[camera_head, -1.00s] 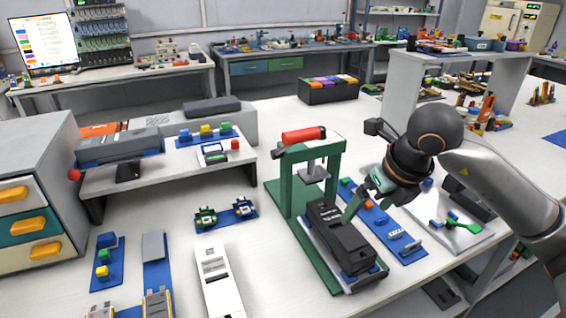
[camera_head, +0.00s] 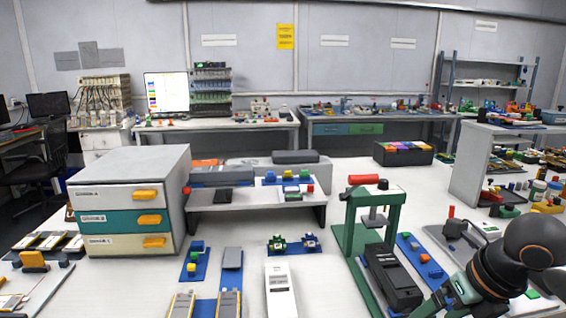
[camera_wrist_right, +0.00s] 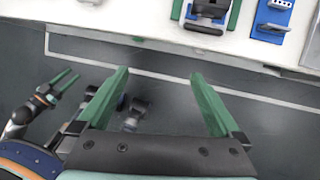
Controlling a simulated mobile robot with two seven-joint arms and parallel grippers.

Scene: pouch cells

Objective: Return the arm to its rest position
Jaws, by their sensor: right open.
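My right arm (camera_head: 515,260) is at the lower right of the head view, beside the front edge of the white bench. Its green-fingered gripper is partly cut off there. In the right wrist view my right gripper (camera_wrist_right: 160,74) has its two green fingers wide apart with nothing between them. It hangs over the dark floor, just off the bench edge. My left gripper (camera_wrist_right: 64,82) shows at the left of the right wrist view, fingers apart and empty, also over the floor. It is not in the head view.
A green press (camera_head: 375,215) with a red handle stands on the bench, with a black device (camera_head: 392,280) in front of it. Blue trays with small parts flank them. A drawer unit (camera_head: 130,203) stands left. The floor (camera_wrist_right: 290,125) below the edge is clear near my right fingers.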

